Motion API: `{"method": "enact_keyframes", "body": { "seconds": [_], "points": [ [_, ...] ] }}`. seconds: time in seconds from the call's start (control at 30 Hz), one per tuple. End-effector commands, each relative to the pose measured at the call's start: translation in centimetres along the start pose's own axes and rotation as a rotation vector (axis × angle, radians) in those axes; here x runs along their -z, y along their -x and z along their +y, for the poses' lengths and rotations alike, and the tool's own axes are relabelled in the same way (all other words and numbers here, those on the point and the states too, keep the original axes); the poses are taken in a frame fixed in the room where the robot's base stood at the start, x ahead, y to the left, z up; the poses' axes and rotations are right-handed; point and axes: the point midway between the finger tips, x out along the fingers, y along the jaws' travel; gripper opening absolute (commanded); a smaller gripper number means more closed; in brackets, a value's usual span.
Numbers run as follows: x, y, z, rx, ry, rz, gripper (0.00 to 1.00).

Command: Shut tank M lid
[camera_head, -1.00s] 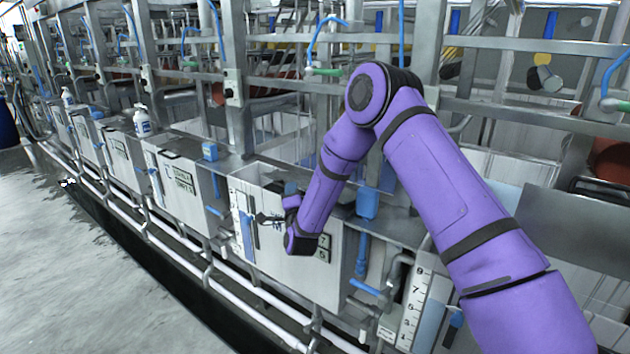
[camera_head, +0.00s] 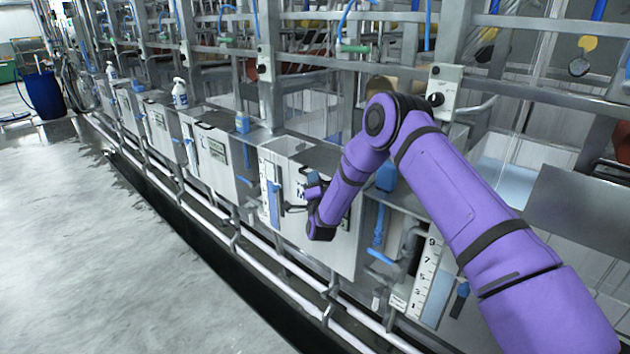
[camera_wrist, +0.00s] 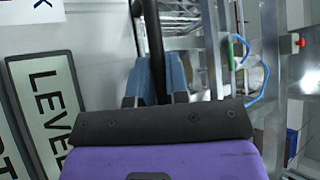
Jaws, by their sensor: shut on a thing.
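A pale box tank (camera_head: 337,250) stands in the row in front of my arm. A white level scale with a blue strip (camera_head: 273,203) is on its front left, with a slim dark bar beside it. In the wrist view, the blue fingers of my gripper (camera_wrist: 156,82) are closed around a black bar (camera_wrist: 152,30), which runs up out of the frame. I cannot tell the lid's position, and no letter M is readable. My forearm hides part of the tank front and top.
A plate reading LEVEL (camera_wrist: 50,100) is left of the fingers in the wrist view. Steel posts and rails stand behind the tanks. White pipes (camera_head: 262,280) run low along the front. A soap bottle (camera_head: 180,93) stands on the row farther left. The grey floor (camera_head: 110,240) is clear.

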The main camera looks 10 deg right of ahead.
Motion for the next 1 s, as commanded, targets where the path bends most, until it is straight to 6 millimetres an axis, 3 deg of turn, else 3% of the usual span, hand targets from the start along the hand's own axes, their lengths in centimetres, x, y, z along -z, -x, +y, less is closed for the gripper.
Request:
{"method": "enact_keyframes", "body": {
  "seconds": [0.03,0.13,0.17,0.2,0.77,1.0],
  "points": [
    [0.5,0.3,1.0,-0.019,0.008,0.002,0.00],
    [0.5,0.3,1.1,-0.021,0.008,0.001,0.00],
    [0.5,0.3,1.2,-0.022,0.009,0.001,0.17],
    [0.5,0.4,1.2,-0.022,0.009,0.001,0.25],
    [0.2,0.5,0.8,-0.017,0.006,-0.002,0.25],
    [0.1,3.6,0.8,-0.020,0.006,-0.005,0.25]
  ]
}}
